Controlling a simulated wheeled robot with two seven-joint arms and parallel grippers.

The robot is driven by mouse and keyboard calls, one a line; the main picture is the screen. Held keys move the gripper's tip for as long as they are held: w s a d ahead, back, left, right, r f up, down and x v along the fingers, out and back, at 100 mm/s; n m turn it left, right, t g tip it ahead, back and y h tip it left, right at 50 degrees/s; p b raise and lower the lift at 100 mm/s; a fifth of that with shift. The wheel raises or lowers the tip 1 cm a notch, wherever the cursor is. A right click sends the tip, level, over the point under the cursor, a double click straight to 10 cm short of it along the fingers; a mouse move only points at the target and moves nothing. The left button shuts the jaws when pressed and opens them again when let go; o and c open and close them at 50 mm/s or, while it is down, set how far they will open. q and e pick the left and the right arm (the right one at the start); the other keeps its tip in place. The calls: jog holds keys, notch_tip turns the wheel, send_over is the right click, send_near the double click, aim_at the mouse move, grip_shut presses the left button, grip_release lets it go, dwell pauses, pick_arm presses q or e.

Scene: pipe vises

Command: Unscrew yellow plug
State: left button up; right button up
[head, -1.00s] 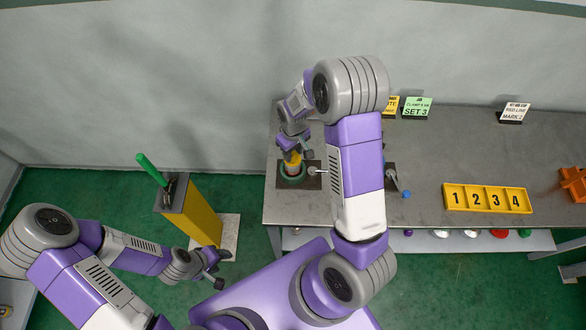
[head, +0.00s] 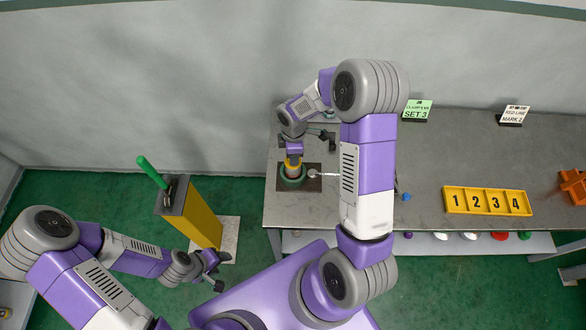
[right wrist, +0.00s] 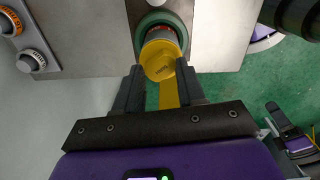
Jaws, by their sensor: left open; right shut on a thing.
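The yellow plug (right wrist: 163,58) sits at the end of a grey pipe with a red band, inside a green ring (right wrist: 163,22) in the right wrist view. In the head view a bit of the plug (head: 293,163) shows above the green ring (head: 293,183) on the bench. My right gripper (right wrist: 160,78) is shut on the plug, one dark finger on each side; in the head view the gripper (head: 294,155) comes down onto it from above. My left gripper (head: 218,270) is open and empty, low beside the yellow post, away from the bench.
A yellow post (head: 203,218) with a green-handled lever (head: 152,171) stands left of the bench (head: 430,160). A yellow numbered tray (head: 487,200) and an orange fixture (head: 573,185) lie to the right.

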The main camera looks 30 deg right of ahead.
jog(key=n, duration=0.1)
jog(key=n+p, duration=0.1)
jog(key=n, duration=0.3)
jog(key=shift+s+d+f+p, duration=0.1)
jog(key=shift+s+f+p, duration=0.15)
jog(key=shift+f+p, duration=0.15)
jog(key=shift+f+n, duration=0.15)
jog(key=shift+n, duration=0.85)
jog(key=o, duration=0.9)
jog(key=shift+c, duration=0.2)
jog(key=shift+o, duration=0.5)
jog(key=shift+w, duration=0.15)
jog(key=shift+r+p, duration=0.5)
jog(key=shift+p, duration=0.2)
jog(key=shift+w+d+r+p, duration=0.2)
jog(key=shift+r+p, duration=0.3)
jog(key=shift+r, duration=0.1)
jog(key=shift+a, duration=0.1)
